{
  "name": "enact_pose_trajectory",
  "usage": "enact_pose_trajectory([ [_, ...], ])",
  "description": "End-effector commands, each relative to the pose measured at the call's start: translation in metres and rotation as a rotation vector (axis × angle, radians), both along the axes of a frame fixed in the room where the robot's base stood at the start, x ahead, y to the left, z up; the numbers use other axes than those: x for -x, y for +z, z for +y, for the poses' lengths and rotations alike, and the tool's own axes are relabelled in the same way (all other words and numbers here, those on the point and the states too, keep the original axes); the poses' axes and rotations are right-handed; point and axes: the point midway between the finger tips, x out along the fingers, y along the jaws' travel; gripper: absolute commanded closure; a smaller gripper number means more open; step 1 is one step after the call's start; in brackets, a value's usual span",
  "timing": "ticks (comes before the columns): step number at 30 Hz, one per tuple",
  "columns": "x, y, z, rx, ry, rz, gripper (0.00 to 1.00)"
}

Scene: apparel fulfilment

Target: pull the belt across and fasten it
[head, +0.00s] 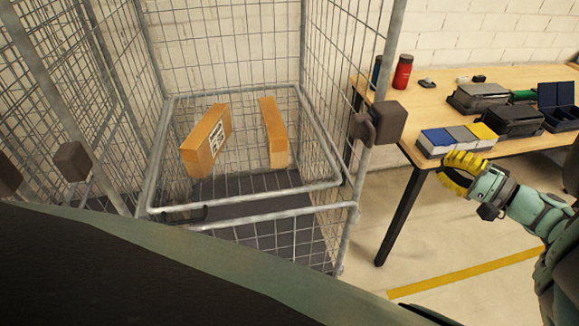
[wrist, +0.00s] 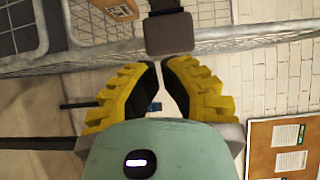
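A dark block-shaped fitting (head: 389,122) sits on the right front post of a wire cage, with a smaller dark piece (head: 362,129) beside it. It looks like a belt housing. A similar dark block (head: 72,160) is on the left side of the cage. No belt is seen stretched across the cage front. My gripper (head: 440,167) has yellow ridged fingers and is right of the cage post, apart from it. In the wrist view a dark block with a strap-like piece (wrist: 168,32) lies beyond my fingertips (wrist: 160,63). The tips are close together with a narrow gap and nothing visible between them.
Two cardboard boxes (head: 207,141) (head: 273,132) stand inside the wire cage (head: 250,188). A wooden table (head: 435,97) at right holds cases, small coloured boxes (head: 457,138) and a red bottle (head: 403,72). Floor between cage and table is clear, with a yellow line (head: 465,272).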

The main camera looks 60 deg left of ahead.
Motion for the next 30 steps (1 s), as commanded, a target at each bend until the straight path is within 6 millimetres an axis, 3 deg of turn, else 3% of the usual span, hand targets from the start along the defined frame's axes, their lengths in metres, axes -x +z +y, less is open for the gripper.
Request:
enact_pose_trajectory([
  [16, 0.005, 0.004, 0.008, -0.016, 0.022, 0.001, 1.0],
  [20, 0.01, 0.005, 0.027, -0.017, 0.027, 0.002, 1.0],
  [30, 0.025, 0.002, 0.097, -0.015, 0.03, 0.001, 1.0],
])
